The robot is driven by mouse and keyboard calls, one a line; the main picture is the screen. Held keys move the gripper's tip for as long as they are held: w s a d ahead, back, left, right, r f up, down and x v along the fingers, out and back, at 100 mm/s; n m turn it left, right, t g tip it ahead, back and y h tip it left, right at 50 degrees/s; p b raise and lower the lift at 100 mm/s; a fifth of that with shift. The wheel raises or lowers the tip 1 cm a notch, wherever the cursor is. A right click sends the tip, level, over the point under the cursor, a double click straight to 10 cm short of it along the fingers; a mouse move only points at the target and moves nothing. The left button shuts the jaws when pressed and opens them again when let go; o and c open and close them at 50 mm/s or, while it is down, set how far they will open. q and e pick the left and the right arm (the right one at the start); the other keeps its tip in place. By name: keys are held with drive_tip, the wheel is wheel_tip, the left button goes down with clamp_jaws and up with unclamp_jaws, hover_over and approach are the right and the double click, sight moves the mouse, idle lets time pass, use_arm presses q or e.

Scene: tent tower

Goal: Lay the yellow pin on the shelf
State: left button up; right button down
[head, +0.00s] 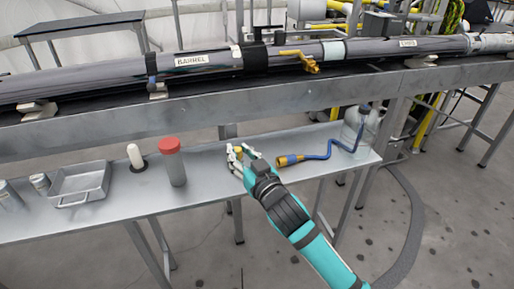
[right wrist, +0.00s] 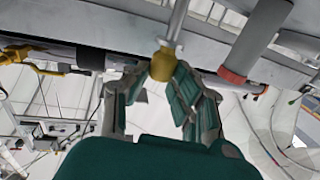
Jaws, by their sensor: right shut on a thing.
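The yellow pin (right wrist: 163,65) is between the fingers of my right gripper (right wrist: 160,88) in the right wrist view, with a slim grey shaft reaching away from its yellow end. In the head view my right gripper (head: 240,160) is over the grey shelf (head: 215,183), and only a little of the yellow pin (head: 238,150) shows at the fingertips. The gripper is shut on it. I cannot tell whether the pin touches the shelf. My left gripper is not in view.
A red-capped grey cylinder (head: 173,165), a white-topped peg (head: 135,157) and a metal tray (head: 80,183) stand left of my gripper. A blue hose with a yellow fitting (head: 290,160) lies to its right, near a clear jug (head: 360,128). The long barrel (head: 110,68) lies behind.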

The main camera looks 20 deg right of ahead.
use_arm(q)
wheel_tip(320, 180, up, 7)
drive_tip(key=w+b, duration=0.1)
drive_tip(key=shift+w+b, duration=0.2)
drive_tip(key=shift+b, duration=0.2)
use_arm(e)
drive_tip(key=shift+w+d+f, duration=0.8)
drive_tip(key=shift+w+d, duration=0.4)
drive_tip(key=shift+d, duration=0.35)
drive_tip(key=shift+w+d+f, duration=0.75)
drive_tip(key=shift+w+d, duration=0.5)
drive_tip(key=shift+d, duration=0.35)
drive_tip(key=shift+w+d+f, duration=0.8)
drive_tip(key=shift+w+d, duration=0.4)
drive_tip(key=shift+d, duration=0.35)
drive_tip(key=shift+f, duration=0.1)
drive_tip(key=c, duration=1.1)
unclamp_jaws()
